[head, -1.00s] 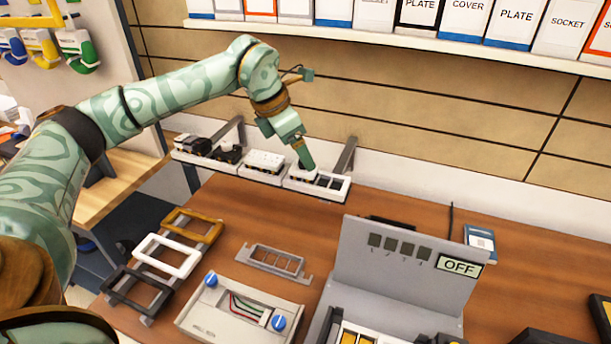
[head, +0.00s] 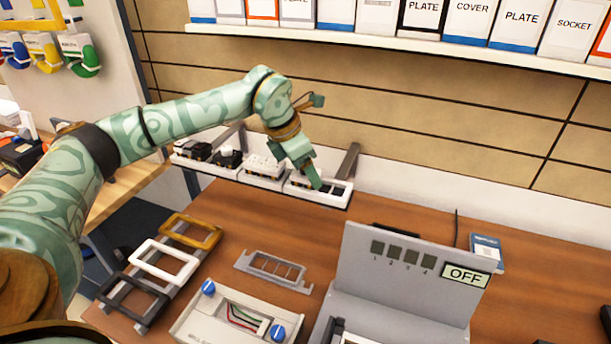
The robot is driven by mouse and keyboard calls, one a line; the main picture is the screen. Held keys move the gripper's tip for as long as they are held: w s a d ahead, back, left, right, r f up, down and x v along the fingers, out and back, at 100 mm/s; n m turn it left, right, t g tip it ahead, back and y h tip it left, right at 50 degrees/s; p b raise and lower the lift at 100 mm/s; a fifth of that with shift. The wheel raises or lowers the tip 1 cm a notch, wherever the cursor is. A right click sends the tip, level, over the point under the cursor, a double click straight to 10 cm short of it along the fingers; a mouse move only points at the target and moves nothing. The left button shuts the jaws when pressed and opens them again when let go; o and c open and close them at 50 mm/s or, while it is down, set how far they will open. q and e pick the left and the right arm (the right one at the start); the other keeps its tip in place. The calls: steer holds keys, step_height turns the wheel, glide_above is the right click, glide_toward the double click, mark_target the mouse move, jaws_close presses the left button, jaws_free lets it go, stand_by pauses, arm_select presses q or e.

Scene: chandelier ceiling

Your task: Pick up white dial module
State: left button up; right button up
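My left gripper (head: 314,181) reaches down into the rightmost white tray (head: 338,195) on the rack at the back of the bench. Its fingers are seen from the side and too small to tell whether they are open or shut. A small white module (head: 299,179) sits in that tray, at the left of the fingertips and partly hidden by them. I cannot make out a dial on it. More white modules (head: 264,167) fill the tray to the left, and black ones (head: 228,158) stand further left. My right gripper is out of view.
A grey panel with an OFF sign (head: 465,275) stands at the front right. A white box with blue knobs (head: 240,318), a grey bracket (head: 274,270) and a white frame (head: 165,261) lie in front. A shelf of boxes (head: 470,48) hangs above.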

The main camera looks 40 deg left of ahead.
arm_select(q)
step_height(320, 180, up, 4)
steer(key=shift+s+d+r+p, duration=0.1)
steer(key=shift+d+p, duration=0.05)
steer(key=shift+p, duration=0.7)
steer(key=s+d+r+p, duration=0.3)
steer(key=s+d+r, duration=0.5)
steer(key=s+d, duration=0.1)
steer(key=shift+s+r, duration=0.4)
steer(key=shift+s, duration=0.2)
